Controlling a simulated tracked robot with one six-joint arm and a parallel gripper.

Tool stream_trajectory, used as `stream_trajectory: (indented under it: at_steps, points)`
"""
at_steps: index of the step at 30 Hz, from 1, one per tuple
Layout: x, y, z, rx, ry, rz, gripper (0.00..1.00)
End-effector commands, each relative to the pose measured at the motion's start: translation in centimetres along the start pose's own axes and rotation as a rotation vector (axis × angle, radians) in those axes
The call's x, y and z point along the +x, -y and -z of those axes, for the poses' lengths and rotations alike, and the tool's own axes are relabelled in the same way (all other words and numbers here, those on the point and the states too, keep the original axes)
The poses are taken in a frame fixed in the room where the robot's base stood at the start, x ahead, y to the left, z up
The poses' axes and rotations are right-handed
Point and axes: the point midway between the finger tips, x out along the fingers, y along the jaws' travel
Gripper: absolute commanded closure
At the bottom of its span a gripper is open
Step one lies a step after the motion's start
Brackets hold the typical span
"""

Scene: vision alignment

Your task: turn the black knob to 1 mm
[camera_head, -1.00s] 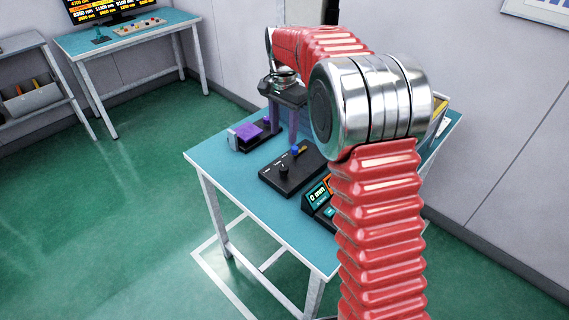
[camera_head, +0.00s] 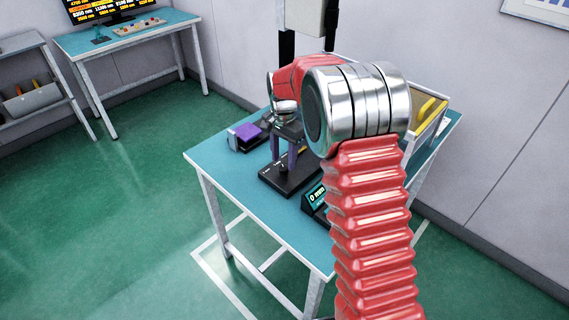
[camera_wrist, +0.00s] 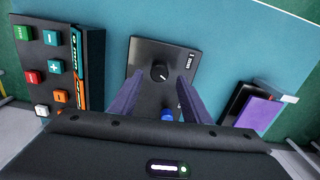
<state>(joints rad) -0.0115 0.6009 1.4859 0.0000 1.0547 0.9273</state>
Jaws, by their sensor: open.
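The black knob (camera_wrist: 160,73) sits on a black control box (camera_wrist: 146,52) with a "1 mm" mark near its edge. In the wrist view the knob is between and a little beyond the purple fingertips of my gripper (camera_wrist: 157,86). The fingers are open, one on each side, with nothing held. A blue knob (camera_wrist: 167,115) is on the same box, closer to my gripper's base. In the head view my gripper (camera_head: 288,163) is over the box (camera_head: 304,182), and its fingers and arm hide the black knob. A display (camera_head: 316,195) reads "0 mm".
A button panel (camera_wrist: 55,66) stands left of the box in the wrist view. A purple-topped block (camera_wrist: 258,112) lies to the right. A bin with yellow items (camera_head: 431,110) is at the table's back right. Bare teal table (camera_head: 230,180) lies left of the box.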

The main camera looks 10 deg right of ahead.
Motion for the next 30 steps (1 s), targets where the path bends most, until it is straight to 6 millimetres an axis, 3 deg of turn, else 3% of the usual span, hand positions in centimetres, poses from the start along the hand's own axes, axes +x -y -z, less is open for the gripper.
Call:
stream_trajectory:
  at_steps: [6,17,30]
  points:
    - [2.4,0.0,0.0,0.000,0.001,-0.002,0.57]
    - [2.8,0.0,0.0,0.000,0.000,0.000,0.57]
    - [2.8,0.1,0.0,0.000,0.000,0.001,0.87]
